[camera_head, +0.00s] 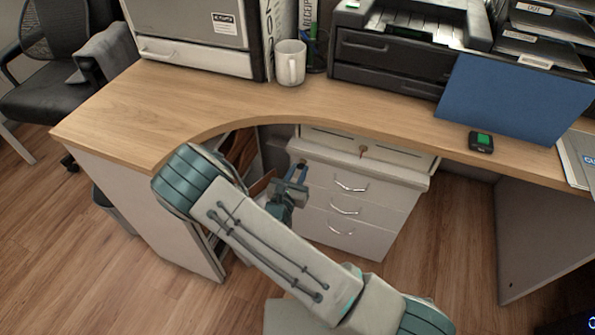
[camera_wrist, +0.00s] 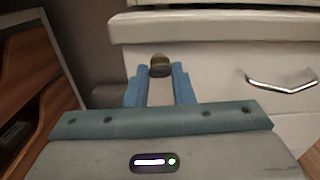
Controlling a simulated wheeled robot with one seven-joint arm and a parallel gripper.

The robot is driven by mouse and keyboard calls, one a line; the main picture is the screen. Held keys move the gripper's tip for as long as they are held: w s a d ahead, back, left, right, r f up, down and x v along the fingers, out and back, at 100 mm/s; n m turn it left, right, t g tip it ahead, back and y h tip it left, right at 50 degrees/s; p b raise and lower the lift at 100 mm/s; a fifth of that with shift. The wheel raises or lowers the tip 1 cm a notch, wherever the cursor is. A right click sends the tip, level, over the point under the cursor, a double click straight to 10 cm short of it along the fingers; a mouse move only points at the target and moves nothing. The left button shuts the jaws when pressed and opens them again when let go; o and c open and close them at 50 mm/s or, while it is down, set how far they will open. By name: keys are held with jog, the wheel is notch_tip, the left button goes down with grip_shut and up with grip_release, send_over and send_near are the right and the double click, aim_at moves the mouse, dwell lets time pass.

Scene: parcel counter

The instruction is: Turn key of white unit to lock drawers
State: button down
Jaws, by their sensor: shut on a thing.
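The white unit (camera_head: 370,200) stands under the desk, with several drawer fronts and silver handles. All visible drawers look closed. My gripper (camera_head: 299,170) is at the unit's upper left front edge in the head view.
The desk (camera_head: 240,105) overhangs the unit. A small brown fitting (camera_head: 363,150) is on the pale panel above the unit's top ledge. A brown wooden rack (camera_wrist: 30,85) stands close on the left in the wrist view. Open floor (camera_head: 460,260) lies right of the unit.

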jog(key=n+p, duration=0.3)
jog(key=shift+r+n, duration=0.2)
jog(key=shift+n, duration=0.1)
jog(key=n+p, duration=0.3)
jog(key=n, duration=0.2)
jog(key=shift+f+n+p, duration=0.2)
jog(key=shift+n+p, duration=1.45)
jog(key=shift+n, duration=2.85)
jog(key=c, duration=1.2)
grip_release()
jog(key=shift+c, duration=0.2)
jog(key=v, duration=1.4)
jog(key=shift+p, duration=0.3)
